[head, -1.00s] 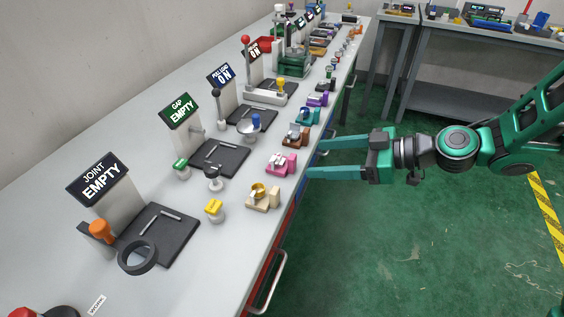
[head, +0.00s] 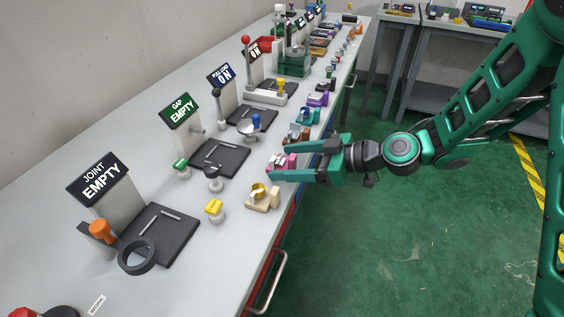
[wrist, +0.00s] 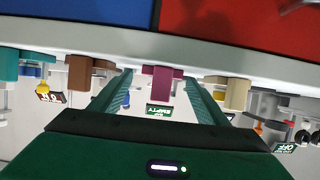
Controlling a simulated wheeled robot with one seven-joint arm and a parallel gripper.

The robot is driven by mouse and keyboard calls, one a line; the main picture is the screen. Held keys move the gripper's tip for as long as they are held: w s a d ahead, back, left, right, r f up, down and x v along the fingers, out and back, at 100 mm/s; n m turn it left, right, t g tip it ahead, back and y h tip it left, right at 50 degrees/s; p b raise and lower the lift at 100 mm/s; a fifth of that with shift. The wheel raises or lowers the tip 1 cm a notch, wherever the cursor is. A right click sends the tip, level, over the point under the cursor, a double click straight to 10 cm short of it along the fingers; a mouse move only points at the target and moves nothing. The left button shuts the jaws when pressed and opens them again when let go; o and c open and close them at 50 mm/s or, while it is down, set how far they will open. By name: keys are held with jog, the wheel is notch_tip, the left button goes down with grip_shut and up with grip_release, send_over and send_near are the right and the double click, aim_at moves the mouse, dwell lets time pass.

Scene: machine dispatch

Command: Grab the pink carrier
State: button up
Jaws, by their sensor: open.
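The pink carrier (head: 287,161) sits near the front edge of the long workbench, partly hidden by my gripper in the head view. My gripper (head: 277,161) is open and level, with its fingers reaching over the bench edge, one on each side of the carrier. In the wrist view the pink carrier (wrist: 161,84) stands between the two green fingers (wrist: 158,92), with a gap on both sides. I see no contact.
A brown carrier (head: 298,133) and a beige carrier (head: 262,198) stand close on either side of the pink one. The black GAP station pad (head: 222,157) lies behind. A yellow button (head: 214,209) is nearby. The green floor (head: 350,260) in front is clear.

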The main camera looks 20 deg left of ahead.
jog(key=c, duration=1.2)
jog(key=shift+r, duration=0.2)
